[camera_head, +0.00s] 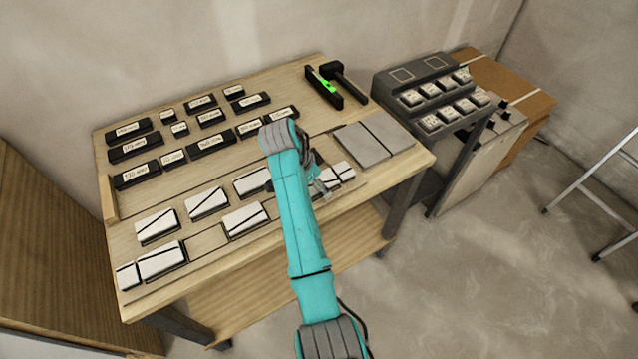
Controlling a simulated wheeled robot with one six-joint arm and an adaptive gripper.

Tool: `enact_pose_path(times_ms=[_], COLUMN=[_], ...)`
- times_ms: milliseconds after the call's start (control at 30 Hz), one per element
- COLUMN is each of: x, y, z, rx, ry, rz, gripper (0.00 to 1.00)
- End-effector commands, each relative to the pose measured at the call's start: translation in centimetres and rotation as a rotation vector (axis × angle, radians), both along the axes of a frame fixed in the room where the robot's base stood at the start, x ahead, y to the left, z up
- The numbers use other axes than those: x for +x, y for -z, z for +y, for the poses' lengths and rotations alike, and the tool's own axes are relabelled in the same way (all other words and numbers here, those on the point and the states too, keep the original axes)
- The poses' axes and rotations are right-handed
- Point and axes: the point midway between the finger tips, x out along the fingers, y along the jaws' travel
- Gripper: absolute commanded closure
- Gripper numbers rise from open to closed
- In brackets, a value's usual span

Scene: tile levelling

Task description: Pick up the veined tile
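Several white tiles with dark diagonal veins lie near the front of the wooden workbench: one at the left (156,227), one beside it (206,202), one nearer the front edge (244,220), and one beside my arm (251,183). Another pale tile (160,262) lies at the front left corner next to a small one (126,276). Small white veined pieces (343,171) lie right of my arm. I cannot tell which one is the veined tile meant. My gripper (324,184) is over the bench beside these small pieces, mostly hidden behind my teal arm. Its fingers are too small and covered to read.
Black labelled blocks (210,143) fill the back left of the bench (290,85). A level with a green vial (324,87) and a black mallet (345,82) lie at the back right. Grey slabs (375,143) lie at right. A grey rack (428,85) stands beyond.

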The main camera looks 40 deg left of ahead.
Motion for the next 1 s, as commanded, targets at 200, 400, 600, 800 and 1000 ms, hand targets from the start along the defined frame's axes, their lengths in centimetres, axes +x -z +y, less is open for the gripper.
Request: enact_pose_path(times_ms=[200, 400, 600, 800, 1000], x=[0.0, 0.0, 0.0, 0.0, 0.0], y=[0.1, 0.1, 0.1, 0.1, -1.3], z=[0.0, 0.0, 0.0, 0.0, 0.0], rx=[0.0, 0.0, 0.0, 0.0, 0.002], ry=[0.0, 0.0, 0.0, 0.0, 0.001], rz=[0.0, 0.0, 0.0, 0.0, -0.002], gripper=[0.12, 0.35, 0.8, 0.8, 0.8])
